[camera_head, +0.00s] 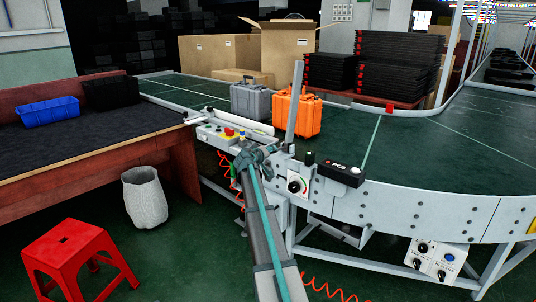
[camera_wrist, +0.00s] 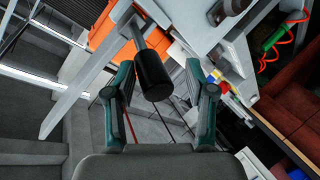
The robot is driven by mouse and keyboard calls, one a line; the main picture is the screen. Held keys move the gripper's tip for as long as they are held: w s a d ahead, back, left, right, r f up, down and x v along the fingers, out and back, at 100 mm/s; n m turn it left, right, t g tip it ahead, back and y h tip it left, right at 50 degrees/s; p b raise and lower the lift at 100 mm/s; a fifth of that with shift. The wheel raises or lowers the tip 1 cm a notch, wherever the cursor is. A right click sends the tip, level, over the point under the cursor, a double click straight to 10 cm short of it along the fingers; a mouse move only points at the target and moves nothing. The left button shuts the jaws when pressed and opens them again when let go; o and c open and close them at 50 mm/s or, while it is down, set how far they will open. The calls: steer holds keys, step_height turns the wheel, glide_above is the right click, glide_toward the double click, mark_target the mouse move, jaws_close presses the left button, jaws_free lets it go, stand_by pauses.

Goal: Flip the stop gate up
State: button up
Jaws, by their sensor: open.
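A long flat grey bar, which looks like the stop gate (camera_head: 294,105), stands nearly upright at the conveyor's near edge, leaning slightly. It also shows in the wrist view as a slanted grey bar (camera_wrist: 88,85) left of my gripper. A black cylindrical knob on a metal stem (camera_wrist: 154,76) lies between my fingers in the wrist view. My gripper (camera_wrist: 158,70) is open around the knob, with visible gaps on both sides. In the head view my gripper (camera_head: 258,154) is beside the gate's base, and the knob cannot be made out there.
An orange case (camera_head: 296,115) and a grey case (camera_head: 250,102) stand on the green conveyor (camera_head: 440,140) behind the bar. A control box with buttons (camera_head: 222,134) is left of my gripper, and a black device (camera_head: 341,174) is to its right. Red coiled hoses hang below.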

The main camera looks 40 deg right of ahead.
steer(key=v, duration=1.2)
steer(key=shift+s, duration=0.1)
